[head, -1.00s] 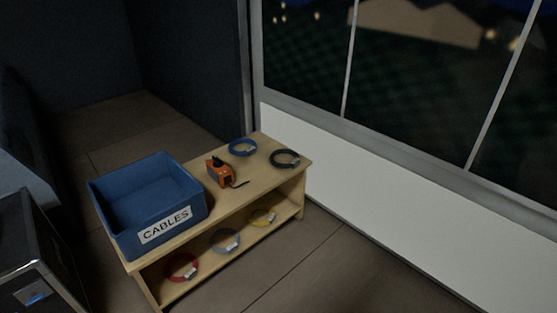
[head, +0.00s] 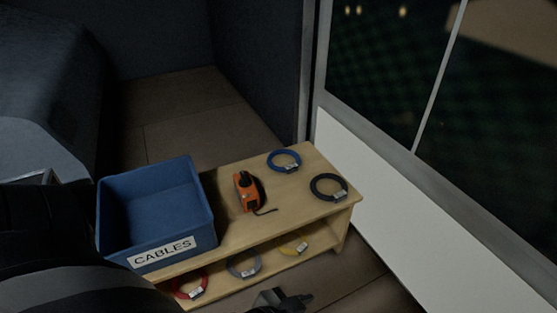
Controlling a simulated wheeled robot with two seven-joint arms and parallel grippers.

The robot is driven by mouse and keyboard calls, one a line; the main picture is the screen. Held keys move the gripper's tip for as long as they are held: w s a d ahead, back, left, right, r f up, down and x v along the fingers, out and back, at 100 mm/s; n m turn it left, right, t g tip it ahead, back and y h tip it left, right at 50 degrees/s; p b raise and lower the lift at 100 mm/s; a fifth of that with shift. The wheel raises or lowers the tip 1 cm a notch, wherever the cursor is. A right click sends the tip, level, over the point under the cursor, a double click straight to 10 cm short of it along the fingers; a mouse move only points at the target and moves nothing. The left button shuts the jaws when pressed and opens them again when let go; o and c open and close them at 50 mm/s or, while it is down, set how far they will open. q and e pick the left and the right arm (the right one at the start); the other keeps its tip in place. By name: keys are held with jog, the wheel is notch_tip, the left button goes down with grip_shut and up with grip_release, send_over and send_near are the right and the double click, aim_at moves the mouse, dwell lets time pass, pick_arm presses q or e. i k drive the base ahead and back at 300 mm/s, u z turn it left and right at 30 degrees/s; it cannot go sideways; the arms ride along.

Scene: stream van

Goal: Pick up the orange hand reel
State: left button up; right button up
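The orange hand reel (head: 245,190) stands on the top of the low wooden shelf, to the right of the blue bin (head: 158,258). It is orange with black parts, and a short black cable end lies beside it on the wood. My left arm comes in large and dark at the lower left, in front of the shelf. A dark gripper (head: 287,299), which looks like my left one, shows partly at the bottom edge, well below and apart from the reel; its finger opening is unclear. My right gripper is not in view.
The bin labelled CABLES stands on the left of the shelf top (head: 229,232). A blue cable coil (head: 273,167) and a black coil (head: 313,189) lie right of the reel. Red, grey and yellow coils lie on the lower level. A white wall panel (head: 400,210) rises at the right.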

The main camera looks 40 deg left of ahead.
aim_at(248, 197)
jog(key=u, duration=0.35)
jog(key=i, duration=1)
jog(key=u, duration=1.3)
jog(key=i, duration=0.45)
jog(key=u, duration=0.55)
